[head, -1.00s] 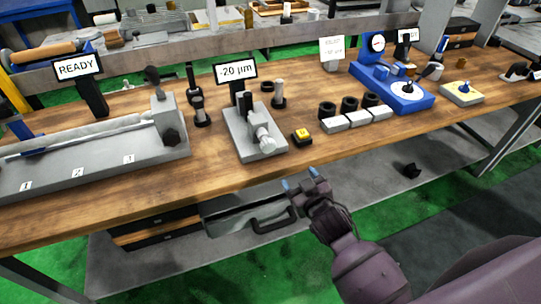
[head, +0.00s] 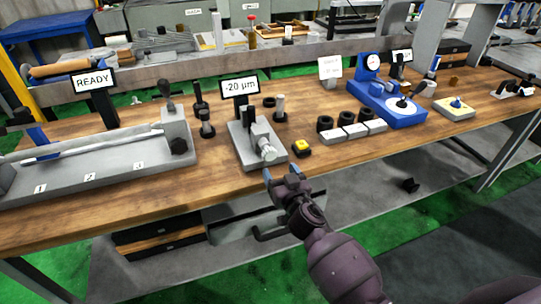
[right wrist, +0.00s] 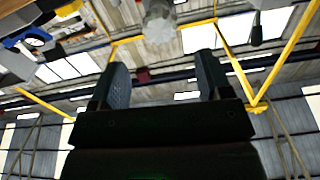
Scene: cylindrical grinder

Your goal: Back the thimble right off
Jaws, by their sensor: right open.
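The thimble (head: 267,150) is a light grey knob at the front end of a small grey fixture on the wooden bench. A sign reading -20 µm (head: 240,86) stands behind that fixture. My right gripper (head: 281,171) is open and empty at the bench's front edge, just in front of the thimble and apart from it. In the right wrist view, the two fingers (right wrist: 163,72) are spread, and a blurred grey knob (right wrist: 159,22), apparently the thimble, shows beyond them. My left gripper is out of view.
A yellow button (head: 302,146) sits right of the fixture, with black rings (head: 326,123) and white blocks (head: 355,131) beyond. A blue gauge stand (head: 393,103) is farther right. A long grey machine bed (head: 105,172) with a READY sign (head: 93,80) stands left.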

